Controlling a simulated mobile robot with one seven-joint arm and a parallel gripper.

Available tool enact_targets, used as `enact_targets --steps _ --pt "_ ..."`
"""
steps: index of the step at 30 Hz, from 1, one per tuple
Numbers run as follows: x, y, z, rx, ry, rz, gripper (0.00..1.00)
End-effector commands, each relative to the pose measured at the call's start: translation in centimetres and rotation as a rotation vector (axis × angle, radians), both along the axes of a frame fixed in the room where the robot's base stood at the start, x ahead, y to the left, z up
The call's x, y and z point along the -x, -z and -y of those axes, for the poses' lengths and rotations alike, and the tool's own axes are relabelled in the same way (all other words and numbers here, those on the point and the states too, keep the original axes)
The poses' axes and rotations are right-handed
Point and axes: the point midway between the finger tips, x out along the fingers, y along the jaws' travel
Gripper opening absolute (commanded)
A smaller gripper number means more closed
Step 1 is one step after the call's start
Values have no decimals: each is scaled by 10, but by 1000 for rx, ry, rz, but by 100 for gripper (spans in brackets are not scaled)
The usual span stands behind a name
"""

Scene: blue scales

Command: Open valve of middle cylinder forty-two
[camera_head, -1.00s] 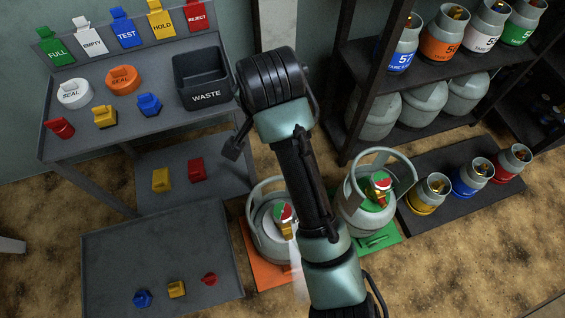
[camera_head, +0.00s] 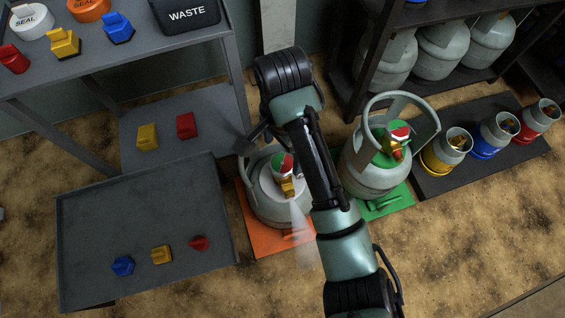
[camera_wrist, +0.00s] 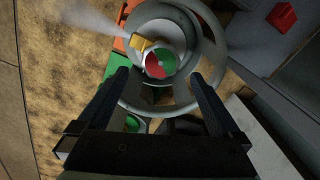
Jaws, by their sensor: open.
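A grey cylinder (camera_head: 262,207) with a collar handle stands on an orange mat, and a pale spray leaves its brass outlet. Its red and green valve knob (camera_head: 281,165) also shows in the wrist view (camera_wrist: 160,63). A similar cylinder (camera_head: 365,178) stands on a green mat, with its own red and green knob (camera_head: 398,133). I cannot read forty-two on any cylinder. My gripper (camera_wrist: 160,74) is open over the spraying cylinder, its fingers either side of the knob and apart from it.
A grey tray table (camera_head: 85,225) with blue, yellow and red pieces is at the lower left. A shelf with yellow and red pieces and a waste bin (camera_head: 186,14) are behind it. A dark rack (camera_head: 345,85) holds large cylinders at the back. The front floor is clear.

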Motion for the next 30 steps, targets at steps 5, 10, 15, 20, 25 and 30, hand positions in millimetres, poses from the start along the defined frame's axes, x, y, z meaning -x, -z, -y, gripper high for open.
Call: enact_targets --steps 5,10,15,20,25,30 --pt "0 35 1 2 1 0 100" --pt "-1 48 0 0 0 1 100" --pt "0 52 0 0 0 1 100" --pt "0 51 0 0 0 1 100" --pt "0 51 0 0 0 1 82" --pt "0 51 0 0 0 1 51"
